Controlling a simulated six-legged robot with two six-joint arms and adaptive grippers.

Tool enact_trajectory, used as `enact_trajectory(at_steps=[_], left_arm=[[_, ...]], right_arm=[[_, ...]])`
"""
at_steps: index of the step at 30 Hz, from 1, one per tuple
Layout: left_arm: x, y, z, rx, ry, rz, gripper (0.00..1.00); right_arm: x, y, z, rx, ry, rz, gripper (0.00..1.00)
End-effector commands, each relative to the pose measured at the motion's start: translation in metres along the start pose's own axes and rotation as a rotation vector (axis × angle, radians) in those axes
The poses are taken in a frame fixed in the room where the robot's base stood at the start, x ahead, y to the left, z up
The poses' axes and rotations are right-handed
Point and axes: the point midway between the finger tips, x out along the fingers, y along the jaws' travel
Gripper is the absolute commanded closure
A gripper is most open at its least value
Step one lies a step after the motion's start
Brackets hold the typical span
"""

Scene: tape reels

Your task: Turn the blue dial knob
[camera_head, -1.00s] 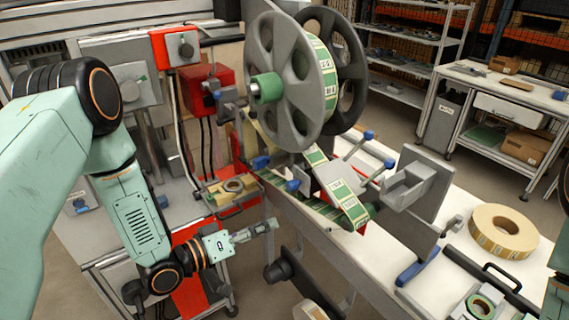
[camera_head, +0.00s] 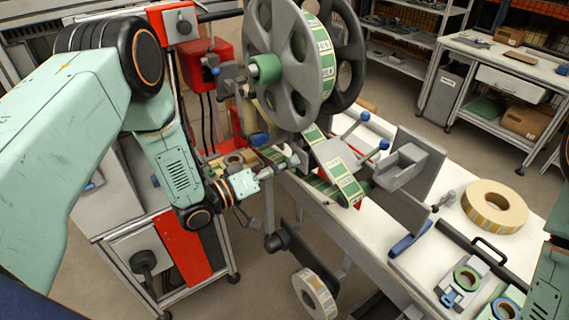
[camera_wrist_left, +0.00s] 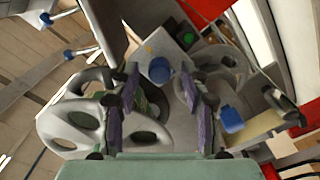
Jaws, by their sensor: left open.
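My left gripper (camera_head: 295,161) reaches in from the left and is open, with its fingers pointing at the front of the tape machine. In the left wrist view a blue knob (camera_wrist_left: 160,70) lies ahead, between the two open fingers (camera_wrist_left: 158,104), and no grip on it shows. A second blue knob (camera_wrist_left: 231,118) is right of the fingers. In the head view one blue knob (camera_head: 259,139) shows just above and left of the gripper. The gripper hides the spot right in front of it. My right gripper is out of view.
A grey reel (camera_head: 283,62) with green-and-white label tape stands above the gripper. Blue-tipped levers (camera_head: 365,116) stick out to the right. A tan tape roll (camera_head: 495,207) lies on the white bench. Another roll (camera_head: 315,294) hangs below.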

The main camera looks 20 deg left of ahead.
Motion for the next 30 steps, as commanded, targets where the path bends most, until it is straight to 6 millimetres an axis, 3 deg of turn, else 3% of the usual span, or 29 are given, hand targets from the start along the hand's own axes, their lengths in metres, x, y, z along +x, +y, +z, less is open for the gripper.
enact_trajectory(at_steps=[11, 27, 30], left_arm=[[0.0059, 0.0, 0.0001, 0.0, 0.001, 0.0, 0.54], [0.0056, 0.0002, 0.0002, 0.0, 0.001, 0.0, 1.0], [0.0056, 0.0001, 0.0002, 0.0, 0.001, 0.0, 1.0]], right_arm=[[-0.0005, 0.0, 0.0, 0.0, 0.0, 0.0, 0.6], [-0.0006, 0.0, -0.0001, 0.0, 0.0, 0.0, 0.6], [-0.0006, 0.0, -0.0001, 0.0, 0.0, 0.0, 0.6]])
